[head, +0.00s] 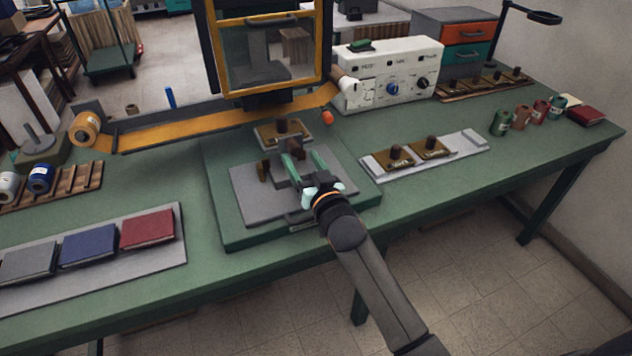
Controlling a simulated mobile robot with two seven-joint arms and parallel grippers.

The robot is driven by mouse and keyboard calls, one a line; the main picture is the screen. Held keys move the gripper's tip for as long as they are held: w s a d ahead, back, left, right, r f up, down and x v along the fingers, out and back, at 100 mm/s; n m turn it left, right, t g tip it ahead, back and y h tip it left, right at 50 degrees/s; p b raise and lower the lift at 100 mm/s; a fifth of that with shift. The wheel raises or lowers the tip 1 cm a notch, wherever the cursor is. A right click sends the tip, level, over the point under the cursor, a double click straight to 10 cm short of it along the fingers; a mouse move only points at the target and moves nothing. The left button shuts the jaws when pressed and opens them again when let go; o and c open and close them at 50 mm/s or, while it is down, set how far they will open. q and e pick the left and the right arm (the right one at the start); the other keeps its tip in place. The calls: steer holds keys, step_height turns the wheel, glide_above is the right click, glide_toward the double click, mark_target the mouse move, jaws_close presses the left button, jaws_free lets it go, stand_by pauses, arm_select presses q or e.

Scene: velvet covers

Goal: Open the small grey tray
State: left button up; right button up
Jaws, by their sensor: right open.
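The small grey tray (255,198) is a flat grey plate lying on the green base (232,235) of the press, in the middle of the bench. A dark handle-like part (294,219) shows at its front edge, partly hidden by my right gripper. My right gripper (305,163) is over the tray, its two green fingers apart and pointing toward the back. Nothing shows between the fingers. Whether they touch the tray or the block behind cannot be told. My left gripper is not in view.
The yellow-framed press guard (268,95) stands behind the tray. A grey plate with brass stamps (395,160) lies to the right. Red, blue and grey covers (148,230) lie on a board at left. A white control box (390,75) stands behind. The front right bench is clear.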

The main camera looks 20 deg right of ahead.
steer(key=s, duration=0.9)
steer(key=shift+s+d, duration=0.15)
steer(key=shift+s, duration=0.25)
steer(key=s+a+f+n+g+y, duration=0.1)
steer(key=s+f+g, duration=0.8)
steer(key=s+f, duration=1.3)
step_height(320, 180, down, 4)
steer(key=shift+s+a+f+n+y, duration=0.2)
steer(key=shift+s+a+n+y, duration=0.2)
steer(key=shift+n, duration=0.8)
